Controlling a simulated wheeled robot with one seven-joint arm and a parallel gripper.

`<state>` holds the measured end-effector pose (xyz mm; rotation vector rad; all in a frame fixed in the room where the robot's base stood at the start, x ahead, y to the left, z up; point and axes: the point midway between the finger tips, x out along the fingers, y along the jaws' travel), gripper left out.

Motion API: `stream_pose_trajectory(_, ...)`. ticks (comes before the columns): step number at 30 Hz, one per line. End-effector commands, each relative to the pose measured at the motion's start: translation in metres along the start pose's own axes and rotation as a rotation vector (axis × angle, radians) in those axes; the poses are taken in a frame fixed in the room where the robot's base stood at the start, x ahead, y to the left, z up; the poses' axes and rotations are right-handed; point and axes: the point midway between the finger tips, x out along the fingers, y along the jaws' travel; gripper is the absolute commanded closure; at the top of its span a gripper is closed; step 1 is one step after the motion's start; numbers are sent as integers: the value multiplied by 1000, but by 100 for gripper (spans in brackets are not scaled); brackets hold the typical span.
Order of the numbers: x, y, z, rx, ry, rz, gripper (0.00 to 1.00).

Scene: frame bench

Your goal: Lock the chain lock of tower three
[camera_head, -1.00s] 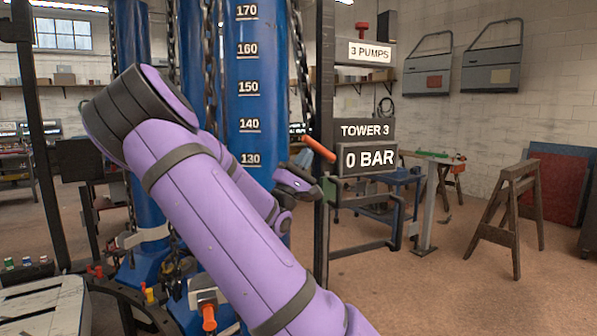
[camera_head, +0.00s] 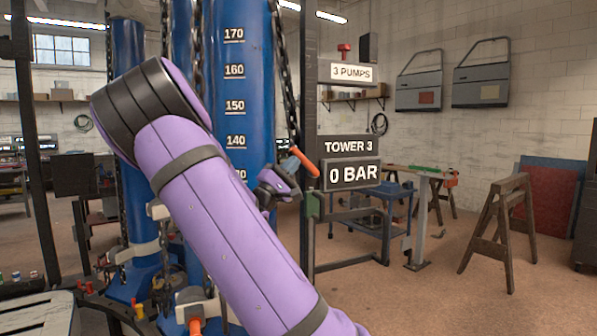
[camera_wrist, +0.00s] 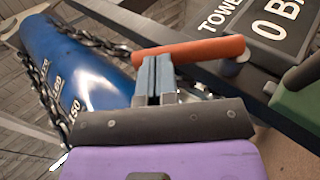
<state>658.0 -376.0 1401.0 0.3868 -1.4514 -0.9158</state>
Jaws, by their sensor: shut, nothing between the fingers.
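The tower three column (camera_head: 240,110) is a tall blue cylinder with a white number scale; it also shows at the left of the wrist view (camera_wrist: 75,60). A dark chain (camera_head: 285,75) hangs along its right side. An orange lever handle (camera_head: 305,163) sits beside the dark post; in the wrist view the handle (camera_wrist: 205,49) lies across the fingertips. My gripper (camera_head: 286,168) is shut and empty. Its blue-grey fingers (camera_wrist: 155,72) end right at the handle's left part. I cannot tell whether they touch it.
The "TOWER 3" sign and "0 BAR" display (camera_head: 352,174) hang on the dark post (camera_head: 309,100), close right of my gripper. Another orange handle (camera_head: 196,326) shows low beside my arm. A blue table (camera_head: 370,205) and a wooden trestle (camera_head: 500,225) stand to the right.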

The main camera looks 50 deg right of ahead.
Motion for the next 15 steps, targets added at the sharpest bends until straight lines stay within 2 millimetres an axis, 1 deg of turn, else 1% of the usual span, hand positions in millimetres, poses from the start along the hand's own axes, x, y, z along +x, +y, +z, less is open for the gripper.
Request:
stream_pose_trajectory(2, 6, 5, -4, 21, -2, -71, 100)
stream_pose_trajectory(5, 14, 8, -5, 38, -2, -164, 100)
stream_pose_trajectory(15, 41, 10, 0, 99, -2, -472, 100)
